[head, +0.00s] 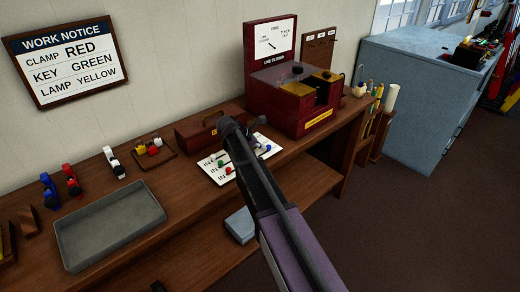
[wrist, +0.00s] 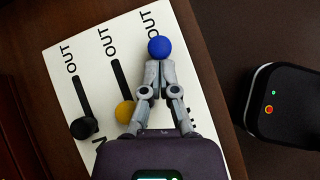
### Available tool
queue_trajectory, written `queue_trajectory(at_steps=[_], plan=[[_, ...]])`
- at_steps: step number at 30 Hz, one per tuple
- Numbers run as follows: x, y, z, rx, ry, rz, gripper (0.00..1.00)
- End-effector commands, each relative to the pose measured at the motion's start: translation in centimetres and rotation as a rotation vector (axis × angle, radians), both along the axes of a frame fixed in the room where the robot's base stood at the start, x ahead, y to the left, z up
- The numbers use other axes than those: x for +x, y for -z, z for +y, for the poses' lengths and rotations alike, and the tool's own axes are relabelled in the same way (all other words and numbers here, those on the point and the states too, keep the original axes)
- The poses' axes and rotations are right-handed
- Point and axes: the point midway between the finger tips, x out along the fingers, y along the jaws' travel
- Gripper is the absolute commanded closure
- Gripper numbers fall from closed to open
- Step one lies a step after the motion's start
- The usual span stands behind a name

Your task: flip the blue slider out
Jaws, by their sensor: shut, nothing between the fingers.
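The white slider board (wrist: 100,65) lies on the bench, with slots marked OUT at their far ends in the wrist view. The blue slider knob (wrist: 160,47) is at the OUT end of the rightmost slot visible there. My gripper (wrist: 156,66) is shut and empty, its fingertips right beside the knob on its near side; I cannot tell whether they touch. The gripper covers the rest of that slot. A yellow knob (wrist: 123,112) and a black knob (wrist: 84,128) sit low in their slots. In the head view the blue knob (head: 267,147) shows on the board (head: 207,169), partly behind my arm.
A grey tray (head: 108,225) lies farther left on the bench. A black device with small lights (wrist: 290,105) is right of the board in the wrist view.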

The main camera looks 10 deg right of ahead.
Motion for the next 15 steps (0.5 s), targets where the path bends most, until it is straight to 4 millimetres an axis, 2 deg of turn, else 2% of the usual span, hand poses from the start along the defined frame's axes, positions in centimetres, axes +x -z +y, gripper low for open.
queue_trajectory(at_steps=[15], plan=[[0.0, -0.1, 1.0, -0.005, -0.012, -0.002, 1.00]])
